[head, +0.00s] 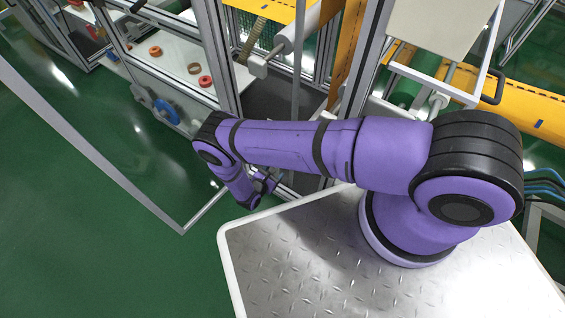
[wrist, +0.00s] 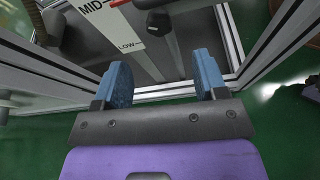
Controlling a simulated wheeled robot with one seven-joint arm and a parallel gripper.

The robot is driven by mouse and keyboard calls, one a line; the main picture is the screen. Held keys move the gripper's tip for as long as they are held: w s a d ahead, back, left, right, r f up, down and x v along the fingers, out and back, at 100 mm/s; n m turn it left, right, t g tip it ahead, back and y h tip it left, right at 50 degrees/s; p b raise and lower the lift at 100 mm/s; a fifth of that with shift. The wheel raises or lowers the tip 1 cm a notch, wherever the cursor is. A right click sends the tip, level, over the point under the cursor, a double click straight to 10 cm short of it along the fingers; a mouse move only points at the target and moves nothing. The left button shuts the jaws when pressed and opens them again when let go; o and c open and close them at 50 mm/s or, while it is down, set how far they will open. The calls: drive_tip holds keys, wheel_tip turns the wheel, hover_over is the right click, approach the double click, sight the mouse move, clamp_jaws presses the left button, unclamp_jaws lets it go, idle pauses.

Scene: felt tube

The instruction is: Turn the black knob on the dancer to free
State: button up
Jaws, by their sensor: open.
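My gripper (wrist: 164,82) is open in the wrist view, its two blue-padded fingers apart with nothing between them. Beyond the fingertips a rounded black part (wrist: 159,21) sits on a grey bar; it looks like the black knob, but its setting cannot be read. Left of it is a white scale plate (wrist: 108,22) marked MID and LOW, with a red mark near its top. The gripper is apart from the black part. In the head view my gripper (head: 264,184) is small and low beside the machine frame, and the knob cannot be made out.
Aluminium frame posts (wrist: 270,42) stand right of the gripper, and a lower rail (wrist: 165,92) crosses behind the fingers. In the head view a blue handwheel (head: 166,111) is on the frame at left, with orange rings (head: 194,68) on a shelf. Green floor at left is mostly open.

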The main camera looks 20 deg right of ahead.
drive_tip(key=w+d+f+m, duration=0.1)
drive_tip(key=w+d, duration=0.1)
drive_tip(key=w+d+f+t, duration=0.1)
drive_tip(key=w+d, duration=0.1)
drive_tip(key=d, duration=0.1)
drive_tip(key=w+d+f+m+y, duration=0.1)
drive_tip(key=w+d+f, duration=0.1)
drive_tip(key=shift+d+m, duration=0.2)
drive_tip(key=shift+m, duration=0.1)
idle(0.5)
drive_tip(key=c, duration=0.9)
